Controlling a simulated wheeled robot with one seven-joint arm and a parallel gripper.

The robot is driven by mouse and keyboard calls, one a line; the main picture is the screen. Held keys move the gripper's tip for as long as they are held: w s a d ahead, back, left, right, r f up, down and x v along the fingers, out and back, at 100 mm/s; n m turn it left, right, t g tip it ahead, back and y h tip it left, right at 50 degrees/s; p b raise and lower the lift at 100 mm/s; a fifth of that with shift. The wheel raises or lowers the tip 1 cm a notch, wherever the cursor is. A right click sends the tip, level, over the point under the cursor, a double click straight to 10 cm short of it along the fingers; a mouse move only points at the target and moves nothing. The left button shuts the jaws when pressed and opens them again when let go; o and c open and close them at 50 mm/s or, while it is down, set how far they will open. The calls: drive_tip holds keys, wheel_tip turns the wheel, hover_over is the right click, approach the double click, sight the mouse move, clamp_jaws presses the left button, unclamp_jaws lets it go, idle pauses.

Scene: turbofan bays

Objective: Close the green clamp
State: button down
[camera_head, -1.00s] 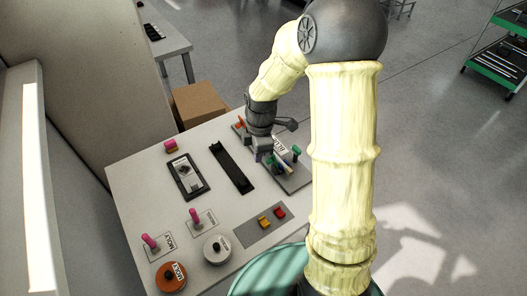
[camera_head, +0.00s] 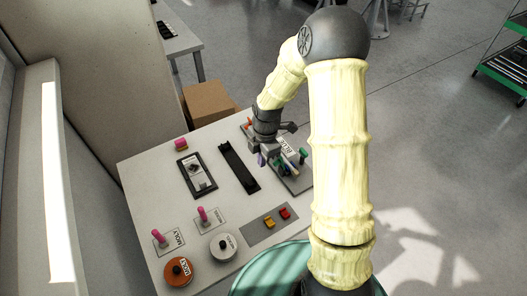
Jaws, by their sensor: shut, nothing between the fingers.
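The green clamp (camera_head: 303,155) shows as a small green handle standing at the right of a grey plate (camera_head: 296,183) on the far right of the table. My gripper (camera_head: 271,161) points down over this plate, just left of the green handle and apart from it in the picture. It is shut with nothing held. My wrist and fingers hide part of the plate and the clamp's lower parts are too small to make out. A white label (camera_head: 288,145) and a small purple-blue part (camera_head: 262,159) show beside the gripper.
Left of the plate are a black tray (camera_head: 239,167) and a black-framed unit (camera_head: 197,175). Nearer are pink levers (camera_head: 203,214), an orange dial (camera_head: 178,270), a white dial (camera_head: 223,247) and red and yellow buttons (camera_head: 277,217).

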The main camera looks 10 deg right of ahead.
sight(278, 164)
drive_tip(key=d+f+p, duration=0.2)
drive_tip(key=f, duration=0.1)
drive_tip(key=w+d+f+p, duration=0.1)
drive_tip(key=shift+f, duration=0.3)
